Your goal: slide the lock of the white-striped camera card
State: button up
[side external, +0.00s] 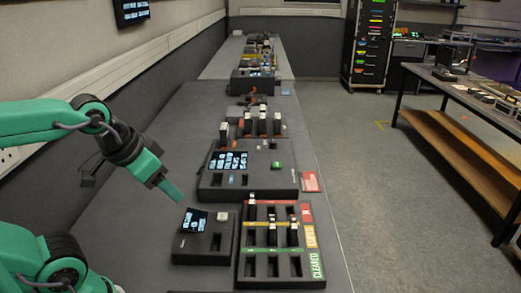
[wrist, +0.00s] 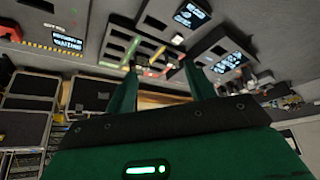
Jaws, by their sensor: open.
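I cannot single out the white-striped camera card or its lock; the markings are too small. Dark upright cards stand in a slotted tray (side external: 281,276) with red, yellow and green rows at the front, one of them a black card (side external: 276,231) with a pale top. Farther back, several cards with pale tops stand in a row, among them a left one (side external: 224,133). My gripper (side external: 173,192) is open and empty, pointing down above the bench, left of the tray and apart from everything. In the wrist view my gripper (wrist: 160,66) shows two separated green fingers.
A small screen unit (side external: 213,252) stands left of the slotted tray. A larger screen console (side external: 257,184) lies behind it, with a red label (side external: 311,182) at its right. More equipment lines the bench to the back. Bare bench top (side external: 130,240) lies at the left.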

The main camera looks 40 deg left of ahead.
jog(key=shift+c, duration=0.4)
jog(key=shift+w, duration=0.1)
jog(key=c, duration=0.7)
jog(key=shift+w+r, duration=0.15)
jog(key=shift+w, duration=0.05)
jog(key=c, duration=0.4)
jog(key=shift+w+d, duration=0.15)
jog(key=shift+w, duration=0.15)
jog(key=w+d+f+m+g, duration=0.2)
jog(key=w+d+m, duration=0.1)
jog(key=w, duration=0.4)
jog(key=w+d+f+m+g, duration=0.1)
jog(key=w+d+f+m, duration=0.1)
jog(key=w, duration=0.5)
jog(key=w+d+f+m+g, duration=0.2)
jog(key=w+d+f+m, duration=0.1)
jog(key=w, duration=0.4)
jog(key=shift+w+d+f+m+g, duration=0.15)
jog(key=shift+d+f+m+g, duration=0.15)
jog(key=shift+f+m, duration=0.3)
